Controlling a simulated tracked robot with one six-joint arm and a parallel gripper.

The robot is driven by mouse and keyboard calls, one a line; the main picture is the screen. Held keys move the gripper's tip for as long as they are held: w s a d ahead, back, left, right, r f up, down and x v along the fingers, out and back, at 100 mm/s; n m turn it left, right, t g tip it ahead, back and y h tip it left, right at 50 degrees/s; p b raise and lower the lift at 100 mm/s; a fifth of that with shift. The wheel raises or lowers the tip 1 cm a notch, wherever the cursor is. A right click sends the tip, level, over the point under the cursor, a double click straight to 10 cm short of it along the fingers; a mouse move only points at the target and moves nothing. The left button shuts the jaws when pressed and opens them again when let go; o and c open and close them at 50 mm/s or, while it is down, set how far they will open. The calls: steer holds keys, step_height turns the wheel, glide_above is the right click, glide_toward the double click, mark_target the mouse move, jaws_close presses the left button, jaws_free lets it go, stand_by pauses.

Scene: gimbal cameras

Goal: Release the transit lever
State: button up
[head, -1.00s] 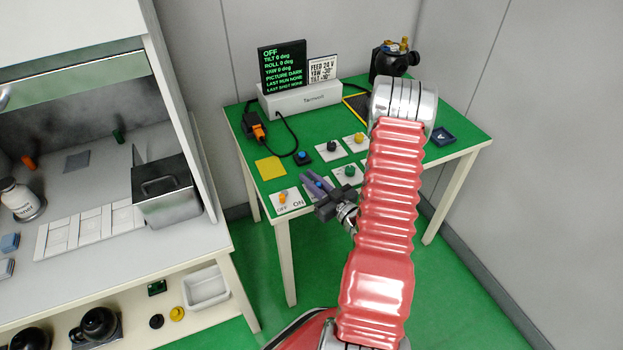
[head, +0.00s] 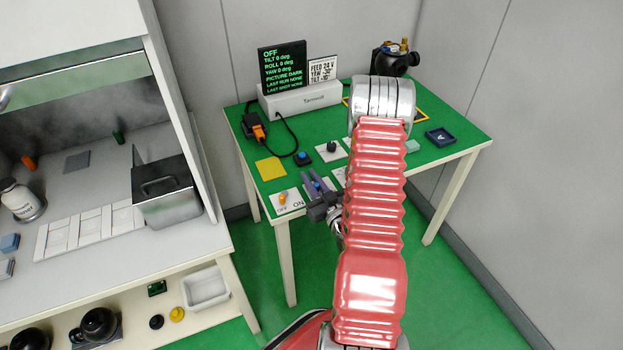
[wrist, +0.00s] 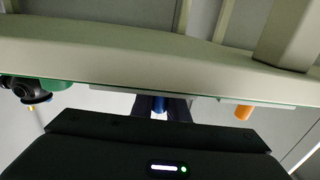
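My gripper (head: 316,182) is at the front of the green table (head: 470,143), its two purple-grey fingers apart. A blue knob (head: 317,186) shows between the fingers; it also shows between them in the wrist view (wrist: 158,104). I cannot tell whether the fingers touch it. An orange lever (head: 283,196) stands on a white OFF/ON plate left of the gripper, and an orange part shows right of the fingers in the wrist view (wrist: 243,112). A black gimbal camera (head: 392,59) with brass fittings stands at the back right. No lever is labelled as the transit lever.
A display reading OFF (head: 282,67) stands on a white box (head: 300,98) at the back. A black knob (head: 332,146), a blue button (head: 303,157) and a yellow square (head: 270,170) lie nearby. A dark blue tray (head: 440,137) is at right. My arm hides part of the table.

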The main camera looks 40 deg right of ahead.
steer(key=o, duration=0.5)
steer(key=shift+c, duration=0.2)
steer(key=shift+s, duration=0.1)
steer(key=v, duration=1.3)
steer(key=shift+s, duration=0.3)
steer(key=shift+f, duration=0.15)
